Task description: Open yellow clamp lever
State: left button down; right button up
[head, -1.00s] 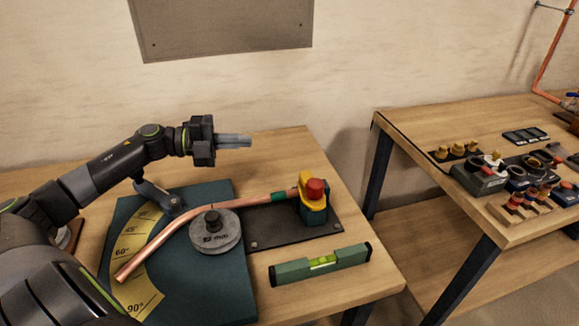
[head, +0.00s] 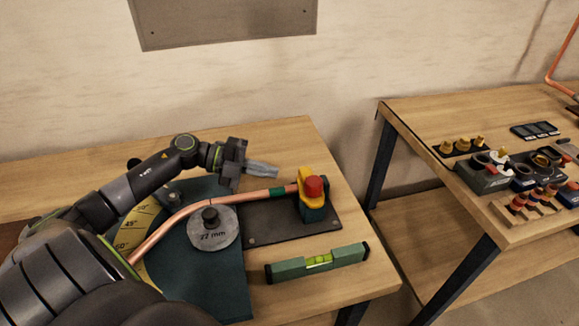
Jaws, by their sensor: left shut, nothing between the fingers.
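The yellow clamp lever (head: 305,180) with a red knob (head: 315,187) stands on a green clamp block at the right end of the bending plate. A copper pipe (head: 185,215) runs from the clamp past the round grey 22 mm former (head: 213,228) and bends down to the left. My left gripper (head: 277,173) is shut and empty. In the picture its fingertips lie just left of the lever and above the pipe, pointing right; they appear apart from the lever. My right gripper is not in view.
A green spirit level (head: 318,263) lies at the front right of the wooden bench (head: 270,145). A yellow angle scale (head: 135,225) is partly behind my arm. A second bench (head: 410,125) at the right holds several fittings and tools. The bench behind the clamp is clear.

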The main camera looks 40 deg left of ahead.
aim_at(304, 173)
pick_arm(q)
jog(key=x, duration=0.3)
jog(key=shift+r+p, duration=0.2)
jog(key=shift+p, duration=0.15)
jog(key=w, duration=0.1)
jog(key=w+f, duration=0.1)
jog(key=shift+w+d+f+p, duration=0.1)
jog(key=shift+w+d+p, duration=0.2)
jog(key=shift+w+p, duration=0.05)
jog(key=shift+w+d+f, duration=0.1)
jog(key=shift+w+f, duration=0.15)
jog(key=shift+w, duration=0.2)
